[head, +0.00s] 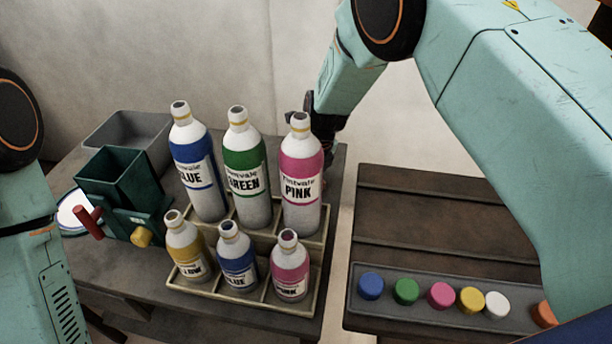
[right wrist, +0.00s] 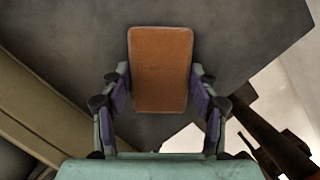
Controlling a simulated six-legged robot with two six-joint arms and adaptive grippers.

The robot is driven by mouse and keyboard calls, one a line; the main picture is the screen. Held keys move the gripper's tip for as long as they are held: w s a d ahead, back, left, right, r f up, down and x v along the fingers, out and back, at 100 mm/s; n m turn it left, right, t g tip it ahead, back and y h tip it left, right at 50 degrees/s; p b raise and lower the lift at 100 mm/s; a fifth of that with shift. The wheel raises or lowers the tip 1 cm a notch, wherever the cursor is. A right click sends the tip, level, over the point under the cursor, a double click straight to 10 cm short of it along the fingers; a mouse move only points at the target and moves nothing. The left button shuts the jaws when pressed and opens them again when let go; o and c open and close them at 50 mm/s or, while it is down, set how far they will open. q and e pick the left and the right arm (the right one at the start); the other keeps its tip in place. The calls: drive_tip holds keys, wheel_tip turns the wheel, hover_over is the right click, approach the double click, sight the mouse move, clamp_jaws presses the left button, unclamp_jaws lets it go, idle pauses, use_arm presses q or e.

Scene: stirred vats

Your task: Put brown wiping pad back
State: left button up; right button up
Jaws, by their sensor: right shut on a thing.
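The brown wiping pad (right wrist: 160,68) is an orange-brown rounded block between the fingers of my right gripper (right wrist: 160,85) in the right wrist view. The fingers are closed on its two sides, over a dark grey table top. In the head view my right gripper (head: 324,122) is behind the large pink bottle (head: 301,165), at the table's far right corner. The bottle hides the pad and most of the fingers there. Whether the pad touches the table cannot be told. Of my left arm only links show at the left edge; its gripper is out of view.
Large blue (head: 199,175) and green bottles (head: 245,175) stand beside the pink one in a divided rack (head: 240,302), with small bottles in front. A green vat (head: 120,190) and grey bin (head: 150,130) are left. A tray of coloured caps (head: 420,318) lies on the right table.

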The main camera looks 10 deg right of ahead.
drive_tip(key=shift+s, duration=0.25)
drive_tip(key=o, duration=0.7)
drive_tip(key=shift+a, duration=0.1)
drive_tip(key=o, duration=0.4)
drive_tip(key=shift+w+f, duration=0.2)
drive_tip(key=shift+s+r, duration=0.1)
drive_tip(key=shift+s, duration=0.05)
drive_tip(key=shift+r, duration=0.1)
drive_tip(key=shift+r, duration=0.35)
drive_tip(key=p+v, duration=0.3)
drive_tip(key=v, duration=0.8)
drive_tip(key=shift+s+r, duration=0.15)
drive_tip(key=shift+r, duration=0.2)
